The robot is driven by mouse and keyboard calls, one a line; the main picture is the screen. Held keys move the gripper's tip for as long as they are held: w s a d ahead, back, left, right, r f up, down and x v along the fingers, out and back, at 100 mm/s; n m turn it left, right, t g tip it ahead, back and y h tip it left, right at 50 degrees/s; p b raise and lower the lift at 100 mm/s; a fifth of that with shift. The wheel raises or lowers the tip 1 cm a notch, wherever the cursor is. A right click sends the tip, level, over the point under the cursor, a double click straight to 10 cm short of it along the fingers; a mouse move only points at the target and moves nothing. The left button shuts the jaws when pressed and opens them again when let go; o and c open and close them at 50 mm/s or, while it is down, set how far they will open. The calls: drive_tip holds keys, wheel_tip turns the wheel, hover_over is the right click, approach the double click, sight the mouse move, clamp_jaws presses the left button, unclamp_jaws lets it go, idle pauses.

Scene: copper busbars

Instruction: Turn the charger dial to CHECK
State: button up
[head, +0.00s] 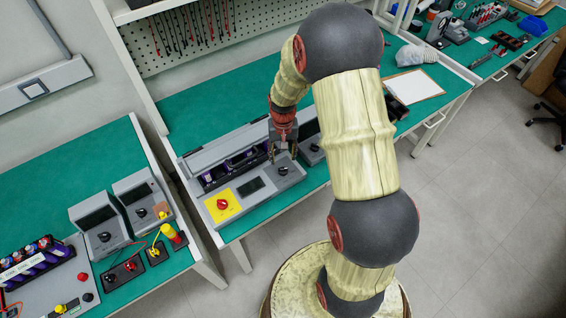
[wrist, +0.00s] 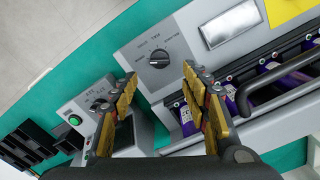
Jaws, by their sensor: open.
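The charger (head: 236,204) is a long grey unit with purple batteries in its rear bay. Its black dial (head: 283,170) sits on the right part of the front panel. In the wrist view the dial (wrist: 159,58) has small printed labels around it, too small to read surely. My gripper (head: 283,153) is open and empty. It is over the panel close to the dial. In the wrist view the fingertips of my gripper (wrist: 160,69) stand on either side of the dial's position, apart from it as far as I can tell.
A display (wrist: 230,24) and a red knob on a yellow plate (head: 221,204) share the charger's panel. A smaller grey device with a knob and green button (wrist: 75,120) stands beside the charger. Another bench with grey devices (head: 103,231) is at left. Green bench top lies bare behind.

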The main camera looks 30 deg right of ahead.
drive_tip(key=shift+r, duration=1.7)
